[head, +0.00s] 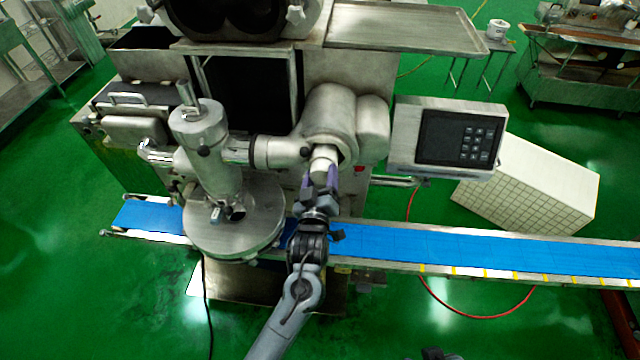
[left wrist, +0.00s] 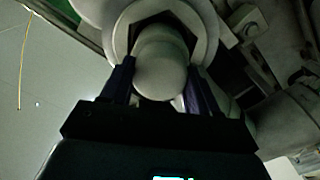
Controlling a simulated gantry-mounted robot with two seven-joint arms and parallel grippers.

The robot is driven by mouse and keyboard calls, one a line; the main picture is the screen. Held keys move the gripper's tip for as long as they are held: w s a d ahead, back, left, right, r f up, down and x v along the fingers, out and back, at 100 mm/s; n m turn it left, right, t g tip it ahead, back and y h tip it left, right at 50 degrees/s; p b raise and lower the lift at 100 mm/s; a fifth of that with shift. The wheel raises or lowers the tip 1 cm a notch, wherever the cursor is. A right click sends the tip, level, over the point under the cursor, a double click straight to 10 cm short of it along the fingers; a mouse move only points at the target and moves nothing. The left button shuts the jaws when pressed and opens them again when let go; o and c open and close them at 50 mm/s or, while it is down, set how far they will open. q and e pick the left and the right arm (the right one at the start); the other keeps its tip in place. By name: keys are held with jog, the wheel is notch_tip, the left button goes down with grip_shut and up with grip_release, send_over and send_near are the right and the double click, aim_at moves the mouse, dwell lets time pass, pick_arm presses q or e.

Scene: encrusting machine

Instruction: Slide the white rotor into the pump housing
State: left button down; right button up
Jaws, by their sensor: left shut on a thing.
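The white rotor (head: 323,158) is a pale, round-ended cylinder at the mouth of the pump housing (head: 333,112), a grey metal barrel on the machine's front. My left gripper (head: 321,180) is shut on the rotor, with its purple fingers on either side of it. In the left wrist view the rotor (left wrist: 162,76) sticks out toward me between the fingers. Its far end lies within the angular opening of the housing (left wrist: 208,25). How deep it sits is hidden by its own near end.
A blue conveyor belt (head: 450,246) runs below the housing. A metal cylinder assembly (head: 205,150) with a round plate stands close on the left. A control panel (head: 460,137) is at the right, above a white tiled block (head: 530,190). Green floor is free in front.

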aim_at(323, 164)
pick_arm(q)
jog(key=shift+w+d+b, duration=0.15)
jog(key=shift+w+b, duration=0.4)
jog(key=shift+w, duration=0.5)
jog(key=shift+w+d+b, duration=0.1)
jog(key=shift+w+b, duration=0.45)
jog(key=shift+w, duration=0.45)
jog(key=shift+w+r, duration=0.15)
jog(key=shift+w, duration=0.15)
grip_release()
jog(key=shift+s, duration=0.1)
